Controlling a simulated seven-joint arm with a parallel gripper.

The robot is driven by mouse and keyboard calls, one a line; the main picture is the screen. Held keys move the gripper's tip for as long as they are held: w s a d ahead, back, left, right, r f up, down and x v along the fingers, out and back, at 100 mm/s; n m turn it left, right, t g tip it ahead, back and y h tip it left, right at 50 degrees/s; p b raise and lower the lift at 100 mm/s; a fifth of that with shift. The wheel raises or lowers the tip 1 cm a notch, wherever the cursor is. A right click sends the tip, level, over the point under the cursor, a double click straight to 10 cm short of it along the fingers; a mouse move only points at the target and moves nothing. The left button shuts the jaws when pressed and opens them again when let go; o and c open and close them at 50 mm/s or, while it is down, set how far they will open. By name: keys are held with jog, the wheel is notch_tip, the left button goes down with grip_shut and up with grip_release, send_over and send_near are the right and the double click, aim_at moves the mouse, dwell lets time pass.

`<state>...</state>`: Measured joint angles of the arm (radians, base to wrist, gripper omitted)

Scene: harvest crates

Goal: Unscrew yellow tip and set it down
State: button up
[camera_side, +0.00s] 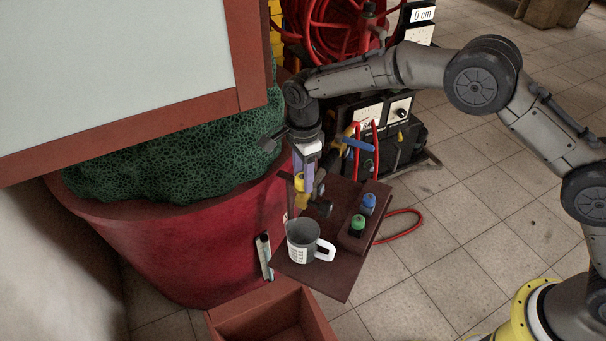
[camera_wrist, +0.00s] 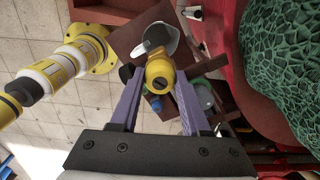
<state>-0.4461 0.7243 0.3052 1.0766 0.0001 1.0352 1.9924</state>
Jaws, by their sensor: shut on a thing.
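My gripper (camera_wrist: 159,76) points down over a small brown shelf (camera_side: 325,278) and has its purple fingers closed around a yellow tip (camera_wrist: 159,74). In the side view the yellow tip (camera_side: 301,183) shows between the fingers, with a brass-coloured piece (camera_side: 299,201) just below it. The fingers hide part of the tip, and I cannot tell whether the tip and the brass piece are still joined. A grey mug (camera_side: 301,238) with a white handle stands upright on the shelf below the gripper. In the wrist view the mug is partly behind the brass piece.
A brown block (camera_side: 351,243) on the shelf's right side carries a blue tip (camera_side: 367,203) and a green tip (camera_side: 357,223). A large red tub (camera_side: 205,240) with green netting (camera_side: 180,160) stands left. An open brown box (camera_side: 285,325) lies below. Bare shelf shows in front of the mug.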

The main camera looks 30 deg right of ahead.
jog(key=shift+n, duration=0.5)
jog(key=shift+n, duration=0.8)
jog(key=shift+n, duration=0.8)
jog(key=shift+n, duration=1)
